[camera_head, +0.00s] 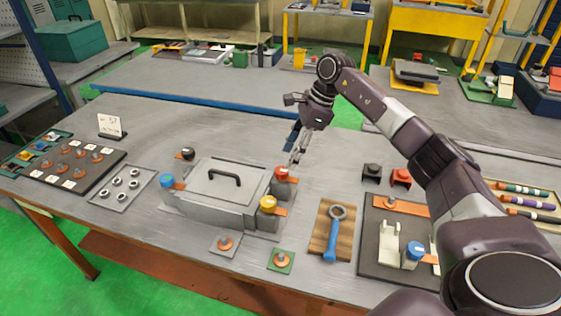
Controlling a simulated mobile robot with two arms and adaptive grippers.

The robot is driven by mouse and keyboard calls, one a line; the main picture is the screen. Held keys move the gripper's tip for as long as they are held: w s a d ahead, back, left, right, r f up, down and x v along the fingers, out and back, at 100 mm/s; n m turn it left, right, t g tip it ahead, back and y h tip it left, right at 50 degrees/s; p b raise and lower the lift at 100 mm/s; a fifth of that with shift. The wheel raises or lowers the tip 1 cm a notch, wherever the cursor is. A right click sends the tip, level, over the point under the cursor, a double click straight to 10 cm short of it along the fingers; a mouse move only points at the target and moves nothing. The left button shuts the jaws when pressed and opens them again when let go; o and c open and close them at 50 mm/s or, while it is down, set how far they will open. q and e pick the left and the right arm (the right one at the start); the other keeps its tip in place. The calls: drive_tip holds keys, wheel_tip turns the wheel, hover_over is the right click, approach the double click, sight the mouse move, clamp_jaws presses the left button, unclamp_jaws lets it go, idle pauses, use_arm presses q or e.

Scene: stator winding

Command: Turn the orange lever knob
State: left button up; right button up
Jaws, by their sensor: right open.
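A grey box (222,190) with a black top handle stands on the workbench, with coloured knobs around it. The yellow-orange knob (268,204) is at its front right corner, with an orange lever plate (281,212) beside it. A red knob (281,173) is just behind it, a blue knob (166,180) is at the left and a black knob (188,153) is at the back. My right gripper (295,158) is open and empty, its fingers pointing down behind and above the red knob, apart from the yellow-orange knob. My left gripper is not in view.
A wooden board with a blue-handled wrench (332,240) lies to the right. Small square plates (281,260) lie in front of the box. A dark fixture board (376,258) is further right. A tray of rings (123,187) is at the left. The bench behind the box is mostly clear.

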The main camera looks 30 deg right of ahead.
sight(282, 169)
drive_tip(key=p+x, duration=0.1)
drive_tip(key=x, duration=0.2)
drive_tip(key=shift+s+a+f, duration=0.1)
drive_tip(key=shift+a+f, duration=0.2)
drive_tip(key=shift+f, duration=0.05)
drive_tip(key=shift+w+a+f, duration=0.15)
drive_tip(key=shift+w+f, duration=0.2)
drive_tip(key=shift+f, duration=0.3)
drive_tip(key=shift+s, duration=0.1)
drive_tip(key=c, duration=1.2)
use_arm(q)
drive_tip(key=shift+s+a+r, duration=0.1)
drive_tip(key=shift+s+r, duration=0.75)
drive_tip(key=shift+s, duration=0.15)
use_arm(e)
drive_tip(key=shift+o, duration=0.2)
